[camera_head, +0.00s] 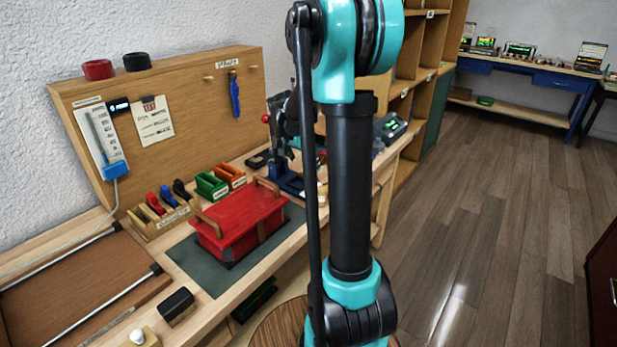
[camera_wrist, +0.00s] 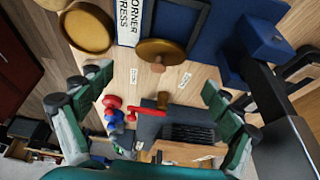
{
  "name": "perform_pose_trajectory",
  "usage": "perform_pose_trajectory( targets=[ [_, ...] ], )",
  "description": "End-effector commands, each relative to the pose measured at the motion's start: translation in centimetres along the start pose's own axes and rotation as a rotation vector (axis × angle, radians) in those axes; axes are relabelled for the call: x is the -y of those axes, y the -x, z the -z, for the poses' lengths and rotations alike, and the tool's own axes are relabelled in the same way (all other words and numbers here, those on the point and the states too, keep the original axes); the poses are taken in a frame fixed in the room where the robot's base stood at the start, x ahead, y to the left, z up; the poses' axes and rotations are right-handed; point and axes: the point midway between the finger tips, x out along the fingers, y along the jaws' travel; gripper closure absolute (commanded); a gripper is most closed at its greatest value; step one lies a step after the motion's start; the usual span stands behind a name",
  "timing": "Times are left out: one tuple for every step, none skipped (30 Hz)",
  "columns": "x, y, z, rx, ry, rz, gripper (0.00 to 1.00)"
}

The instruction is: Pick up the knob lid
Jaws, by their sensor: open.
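A round brown wooden disc with a small knob, which looks like the knob lid (camera_wrist: 161,50), shows in the wrist view near the top centre. It is over the pale wooden bench top, beside the blue press base. My gripper (camera_wrist: 155,84) is open, its two green-padded fingers spread wide to the left and right. The lid lies beyond the fingertips, roughly midway between them, and nothing is held. In the head view my arm covers that part of the bench, and neither the lid nor my gripper can be made out there.
A blue press (camera_head: 287,178) stands close by, with its dark lever arm near my right finger in the wrist view. A red box (camera_head: 240,215) sits on a green mat (camera_head: 187,262). Red and blue knobs (camera_wrist: 113,110) and a grey block (camera_wrist: 185,125) lie between the fingers' bases.

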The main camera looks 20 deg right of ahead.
Motion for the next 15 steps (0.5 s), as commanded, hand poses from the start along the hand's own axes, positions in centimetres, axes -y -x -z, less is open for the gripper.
perform_pose_trajectory(
  targets=[
    [0.0,-0.2,0.0,0.0,0.0,0.0,0.09],
    [0.0,-0.4,0.0,0.0,0.0,0.0,0.09],
    [0.0,-0.7,0.0,0.0,0.0,0.0,0.09],
    [0.0,-0.9,0.0,0.0,-0.001,0.0,0.09],
    [0.0,-1.3,0.0,0.0,-0.001,0.0,0.09],
    [0.0,-1.9,0.0,0.0,-0.001,0.0,0.09],
    [0.0,-2.3,0.0,0.0,-0.001,0.0,0.09],
    [0.0,-2.8,0.0,0.0,-0.001,0.0,0.09],
    [0.0,-3.4,0.0,0.0,-0.001,0.0,0.09],
    [0.0,-3.8,0.0,0.0,-0.001,0.0,0.09],
    [0.0,-4.2,0.0,0.0,-0.001,0.0,0.09],
    [0.0,-4.6,0.0,0.0,0.0,0.0,0.09],
    [-0.1,-4.9,0.0,0.0,0.0,0.0,0.09],
    [-0.1,-5.1,0.0,0.0,0.0,0.0,0.09],
    [-0.1,-5.3,0.0,0.0,0.0,0.0,0.09]
  ],
)
